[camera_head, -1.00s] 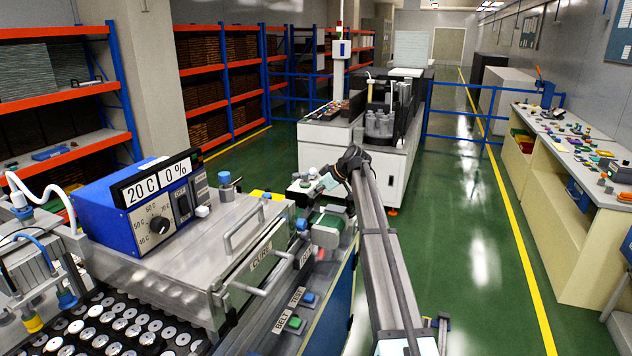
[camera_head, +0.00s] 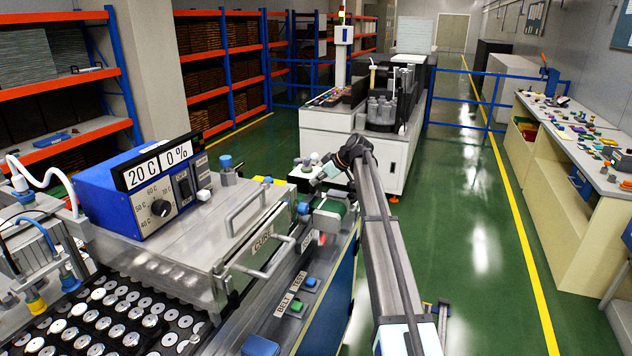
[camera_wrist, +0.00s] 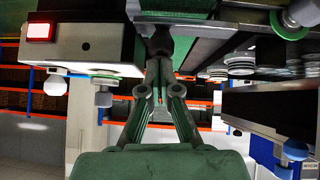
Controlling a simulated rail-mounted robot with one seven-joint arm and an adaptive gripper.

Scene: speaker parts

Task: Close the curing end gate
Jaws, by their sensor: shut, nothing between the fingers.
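The curing unit is a metal box with a panel marked CURE (camera_head: 263,240) on its front. A bar handle (camera_head: 270,264) sticks out below the label, and a second handle (camera_head: 258,208) stands on top. I cannot tell which part is the end gate or how it stands. My gripper (camera_head: 318,178) is beyond the far end of the box, near the green belt end (camera_head: 330,209). In the wrist view, the dark green fingers (camera_wrist: 159,75) meet at their tips and hold nothing. A dark part lies just beyond the tips; contact is unclear.
A blue control unit (camera_head: 150,190) reading 20 C and 0 % sits on the box. A tray of metal discs (camera_head: 90,325) lies in front. BELT and TEST buttons (camera_head: 298,297) line the side.

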